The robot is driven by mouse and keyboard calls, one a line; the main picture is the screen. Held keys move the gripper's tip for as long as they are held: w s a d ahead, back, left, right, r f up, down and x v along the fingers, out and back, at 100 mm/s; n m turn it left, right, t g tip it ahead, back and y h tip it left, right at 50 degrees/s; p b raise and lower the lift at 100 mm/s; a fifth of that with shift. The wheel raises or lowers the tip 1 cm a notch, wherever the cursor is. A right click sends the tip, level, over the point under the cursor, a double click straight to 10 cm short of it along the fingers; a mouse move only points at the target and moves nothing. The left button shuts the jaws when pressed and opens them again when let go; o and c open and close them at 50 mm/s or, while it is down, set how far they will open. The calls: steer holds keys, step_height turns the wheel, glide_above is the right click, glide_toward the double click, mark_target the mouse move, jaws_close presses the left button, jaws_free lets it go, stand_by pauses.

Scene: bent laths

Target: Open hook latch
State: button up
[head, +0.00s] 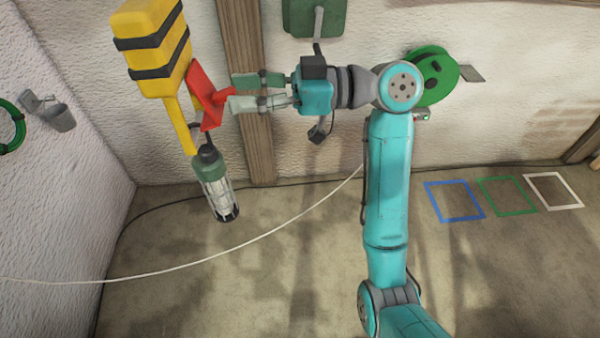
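A yellow hook block (155,45) with black bands is at the upper left, its yellow hook arm (180,125) reaching down. A red latch (206,95) sits at the hook's right side, with a small red tab pointing right. A caged lamp (218,185) with a green top is below the hook, by its lower end; its exact hold on the hook is hard to see. My gripper (233,92) points left at the latch, its two fingers apart. The tab's end lies about level with the gap between the fingertips; whether they touch it I cannot tell.
A wooden post (246,45) stands on the wall behind my gripper. A green box (313,16) and a green reel (432,77) are on the wall. A pale cable (270,235) crosses in front. Blue, green and white frames (555,190) mark the floor at right.

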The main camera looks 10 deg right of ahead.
steer(key=d, duration=0.8)
step_height(320, 180, down, 23)
steer(key=d+m+t+h, duration=0.1)
steer(key=m+t+h, duration=0.3)
steer(key=m+t, duration=0.6)
steer(key=shift+w+m+t+h, duration=0.3)
steer(key=shift+w+m+t, duration=0.1)
steer(key=shift+m, duration=1.2)
steer(key=shift+d, duration=0.1)
